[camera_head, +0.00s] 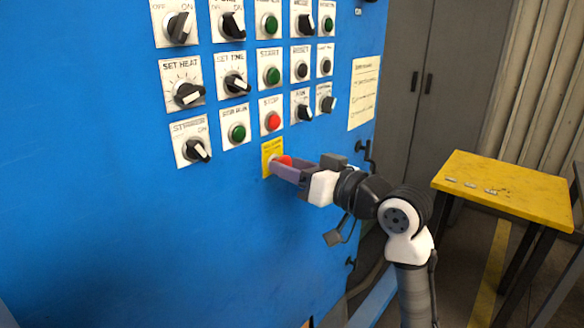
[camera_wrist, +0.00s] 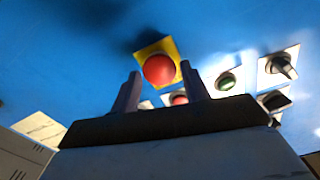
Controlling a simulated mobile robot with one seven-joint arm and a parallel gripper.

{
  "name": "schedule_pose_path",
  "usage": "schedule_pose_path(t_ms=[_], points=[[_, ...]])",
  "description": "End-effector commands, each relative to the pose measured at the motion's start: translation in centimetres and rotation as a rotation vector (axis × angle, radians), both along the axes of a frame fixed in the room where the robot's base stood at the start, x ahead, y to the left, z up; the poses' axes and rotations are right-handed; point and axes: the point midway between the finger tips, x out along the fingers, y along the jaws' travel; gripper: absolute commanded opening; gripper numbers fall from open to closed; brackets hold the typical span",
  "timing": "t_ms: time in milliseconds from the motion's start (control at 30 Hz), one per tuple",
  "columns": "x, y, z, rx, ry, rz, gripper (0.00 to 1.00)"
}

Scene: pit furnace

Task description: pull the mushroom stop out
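The mushroom stop (camera_wrist: 159,69) is a round red button on a yellow plate (camera_wrist: 149,47), on the blue panel. In the head view the red button (camera_head: 285,160) shows just past the fingertips, partly hidden by my gripper, in front of its yellow plate (camera_head: 267,153). My gripper (camera_wrist: 159,80) is open in the wrist view, with one finger at each side of the button's lower part and a gap between them. I cannot tell whether the fingers touch it. In the head view my gripper (camera_head: 282,168) reaches the panel from the right.
A flat red STOP button (camera_head: 271,121) sits just above the yellow plate. Several black knobs and green buttons fill the blue panel (camera_head: 100,220) above it. A yellow table (camera_head: 515,190) with small pieces stands at the right. The panel below the stop is bare.

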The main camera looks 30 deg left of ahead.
Motion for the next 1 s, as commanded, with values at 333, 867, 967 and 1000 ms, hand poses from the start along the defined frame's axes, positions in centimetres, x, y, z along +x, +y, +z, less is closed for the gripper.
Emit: schedule_pose_path(t_ms=[333, 867, 967, 1000], points=[[0.0, 0.0, 0.0, 0.001, 0.0, -0.001, 0.59], [-1.1, -8.8, -0.3, 0.002, -0.002, -0.006, 0.59], [-1.4, -10.7, -0.2, 0.002, -0.002, -0.005, 0.59], [-1.5, -11.4, -0.2, 0.001, -0.002, -0.004, 0.59]])
